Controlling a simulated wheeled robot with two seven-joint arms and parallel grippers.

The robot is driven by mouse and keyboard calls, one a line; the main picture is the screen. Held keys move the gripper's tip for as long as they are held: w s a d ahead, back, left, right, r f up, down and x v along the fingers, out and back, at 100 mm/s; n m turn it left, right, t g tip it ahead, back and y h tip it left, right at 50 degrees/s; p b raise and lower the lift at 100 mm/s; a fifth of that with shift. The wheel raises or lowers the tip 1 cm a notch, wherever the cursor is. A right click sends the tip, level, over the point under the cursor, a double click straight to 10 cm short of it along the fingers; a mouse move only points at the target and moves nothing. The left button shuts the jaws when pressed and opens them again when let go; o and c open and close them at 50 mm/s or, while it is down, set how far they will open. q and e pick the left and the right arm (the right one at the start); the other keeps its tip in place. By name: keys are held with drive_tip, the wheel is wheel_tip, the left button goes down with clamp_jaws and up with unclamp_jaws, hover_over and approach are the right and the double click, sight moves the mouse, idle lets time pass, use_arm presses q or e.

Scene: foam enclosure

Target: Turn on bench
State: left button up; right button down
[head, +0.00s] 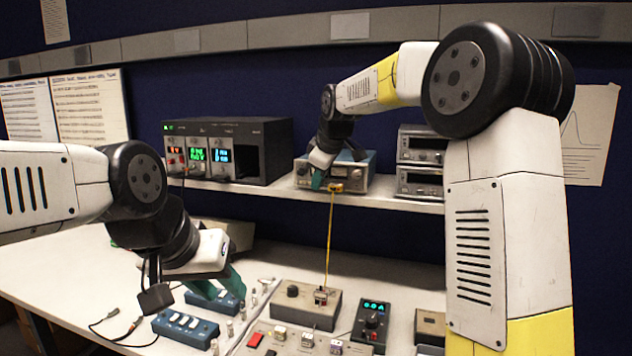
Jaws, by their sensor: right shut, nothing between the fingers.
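The bench (60,260) has a white top with a shelf (400,202) above it. On the shelf stands a black instrument rack (265,140) with lit red, green and blue displays. A blue-grey instrument (350,175) is right of it, with a yellow cable plugged in at its front. My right gripper (318,180) is shut and empty, in front of the left part of this instrument's face. I cannot tell whether it touches. My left gripper (230,288) points down over the bench top. Its teal fingertips are partly hidden, so its opening is unclear.
Two stacked instruments (420,160) stand at the shelf's right, partly behind my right arm. Below are a grey box (305,305), a dark lit meter (371,322), blue switch boxes (185,327) and a panel with a red switch (255,340).

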drive_tip(key=shift+w+f, duration=0.1)
drive_tip(key=shift+w, duration=0.05)
idle(0.4)
drive_tip(key=shift+w+d+r, duration=0.1)
drive_tip(key=shift+r, duration=0.8)
